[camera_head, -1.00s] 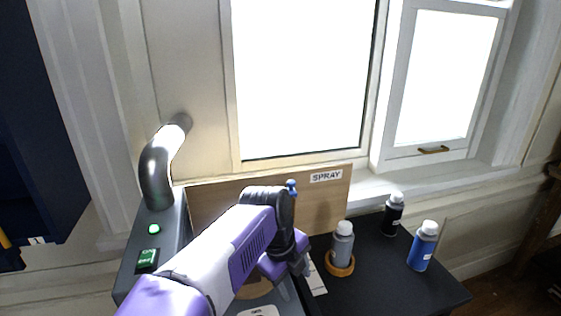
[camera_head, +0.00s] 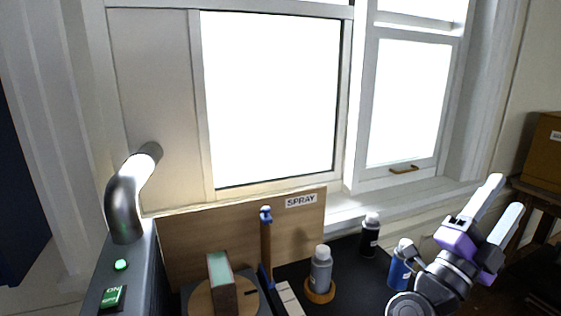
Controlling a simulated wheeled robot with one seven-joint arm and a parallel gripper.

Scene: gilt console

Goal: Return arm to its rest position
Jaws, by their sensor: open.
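My gripper (camera_head: 506,204) is at the right of the head view, raised in front of the wall and window sill. Its two pale fingers are spread apart and point up and to the right, with nothing between them. Its purple and dark metal wrist hides part of a blue bottle with a white cap (camera_head: 398,272). Only the end of my arm shows; the rest is out of view below the picture.
A grey bottle (camera_head: 320,271) stands in an orange ring holder (camera_head: 319,293), and a black bottle (camera_head: 370,237) stands behind. A green-topped block (camera_head: 222,282) sits on a round wooden disc (camera_head: 199,303). A pipe (camera_head: 126,196) rises at left. A cardboard box (camera_head: 543,152) is far right.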

